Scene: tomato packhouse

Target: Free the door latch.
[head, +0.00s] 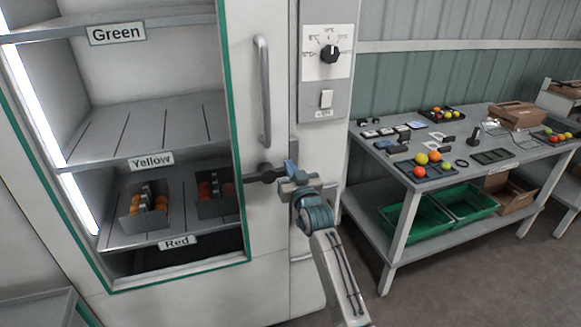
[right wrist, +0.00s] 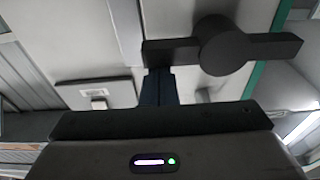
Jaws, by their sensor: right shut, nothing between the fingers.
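The door latch (head: 265,173) is a dark bar with a round hub, on the cabinet door's edge below the handle. It lies roughly level across the edge of the door. In the right wrist view the latch (right wrist: 222,46) shows large, with an arm to each side of its hub. My right gripper (head: 291,166) is at the latch's right end in the head view, with its fingers shut and empty. In the right wrist view the shut fingers (right wrist: 158,86) meet or nearly meet one end of the bar; contact is unclear. My left gripper is out of view.
The cabinet door has a long vertical handle (head: 263,90). A dial (head: 329,54) and a switch (head: 326,98) are on the panel to the right. Shelves behind the glass hold tomato trays. A work table (head: 398,178) with tomatoes and green crates (head: 425,226) stands at right.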

